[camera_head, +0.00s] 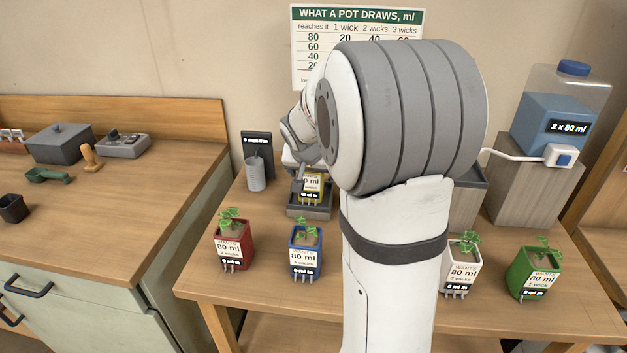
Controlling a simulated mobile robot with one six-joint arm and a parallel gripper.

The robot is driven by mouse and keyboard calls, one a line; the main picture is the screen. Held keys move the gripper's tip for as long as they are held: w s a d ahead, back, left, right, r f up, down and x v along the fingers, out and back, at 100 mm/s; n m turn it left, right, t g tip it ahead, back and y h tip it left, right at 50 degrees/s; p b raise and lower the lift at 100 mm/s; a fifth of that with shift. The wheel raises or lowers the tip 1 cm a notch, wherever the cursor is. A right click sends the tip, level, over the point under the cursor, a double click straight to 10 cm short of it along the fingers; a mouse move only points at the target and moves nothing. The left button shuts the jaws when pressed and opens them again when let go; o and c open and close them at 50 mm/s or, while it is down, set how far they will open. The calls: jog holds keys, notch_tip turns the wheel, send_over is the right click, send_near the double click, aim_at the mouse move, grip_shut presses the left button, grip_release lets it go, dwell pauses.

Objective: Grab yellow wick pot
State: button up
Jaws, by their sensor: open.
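The yellow wick pot (313,187) stands in a small grey tray (309,212) on the wooden table, behind the blue pot. Its white label is partly covered, with "0 ml" readable. My gripper (302,178) is open at the yellow pot, over its top and left side. The fingers are small here and partly hidden, so I cannot tell whether they touch the pot. My own arm fills the middle of the view and hides what is just right of the pot.
A red pot (233,245) and a blue pot (305,251) stand in front, with a white pot (461,266) and a green pot (533,270) to the right. A grey cup (256,175) stands at left; a blue water tank (553,122) sits on a block at right.

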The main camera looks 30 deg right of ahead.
jog(key=shift+d+f, duration=0.1)
jog(key=shift+f, duration=0.05)
jog(key=shift+c, duration=0.6)
jog(key=shift+w, duration=0.1)
jog(key=c, duration=1.2)
